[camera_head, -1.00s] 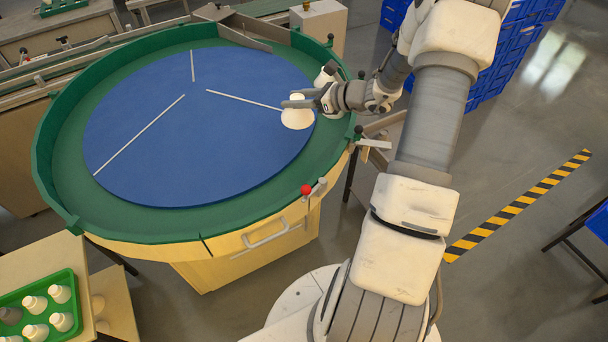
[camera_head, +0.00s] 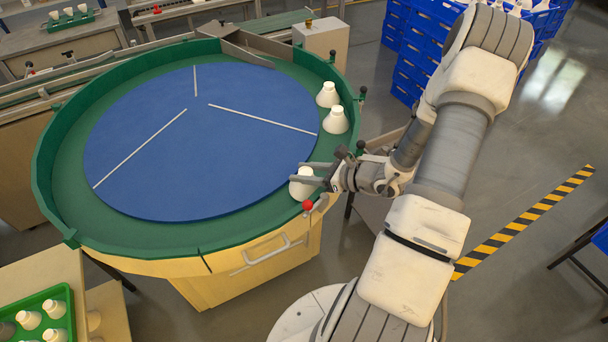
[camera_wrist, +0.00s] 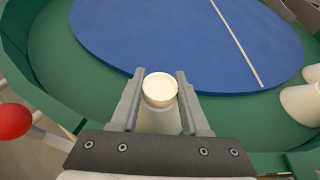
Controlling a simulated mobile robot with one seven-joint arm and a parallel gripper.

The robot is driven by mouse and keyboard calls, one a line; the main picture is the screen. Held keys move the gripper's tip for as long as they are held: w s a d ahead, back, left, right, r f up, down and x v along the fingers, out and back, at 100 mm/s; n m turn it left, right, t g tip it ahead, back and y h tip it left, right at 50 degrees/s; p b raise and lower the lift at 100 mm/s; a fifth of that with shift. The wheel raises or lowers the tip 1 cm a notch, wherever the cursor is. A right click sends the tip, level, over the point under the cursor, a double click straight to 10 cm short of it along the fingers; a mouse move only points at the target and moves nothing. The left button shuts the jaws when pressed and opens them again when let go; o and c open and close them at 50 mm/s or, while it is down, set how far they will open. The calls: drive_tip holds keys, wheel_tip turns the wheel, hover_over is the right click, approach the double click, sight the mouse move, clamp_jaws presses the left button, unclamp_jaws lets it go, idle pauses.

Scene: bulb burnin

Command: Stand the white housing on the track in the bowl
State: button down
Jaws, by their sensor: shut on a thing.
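My gripper (camera_head: 303,172) is shut on a white housing (camera_head: 302,185) at the near right of the round bowl (camera_head: 45,170). In the wrist view the round top of the housing (camera_wrist: 160,88) sits between the two fingers of my gripper (camera_wrist: 160,76), and its lower body is partly hidden. The housing looks about upright over the green track (camera_head: 262,205), between the blue disc (camera_head: 190,140) and the rim. I cannot tell whether its base touches the track.
Two more white housings stand on the track at the right, a farther (camera_head: 327,95) and a nearer one (camera_head: 335,120). A red knob (camera_head: 307,205) is on the rim close to my gripper. The near track to the left is clear. A green tray (camera_head: 45,315) holds several housings.

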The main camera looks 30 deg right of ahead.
drive_tip(key=shift+f, duration=0.45)
drive_tip(key=shift+f, duration=0.1)
drive_tip(key=shift+c, duration=1.9)
unclamp_jaws()
drive_tip(key=shift+r, duration=0.2)
drive_tip(key=v, duration=1.2)
drive_tip(key=shift+p, duration=0.35)
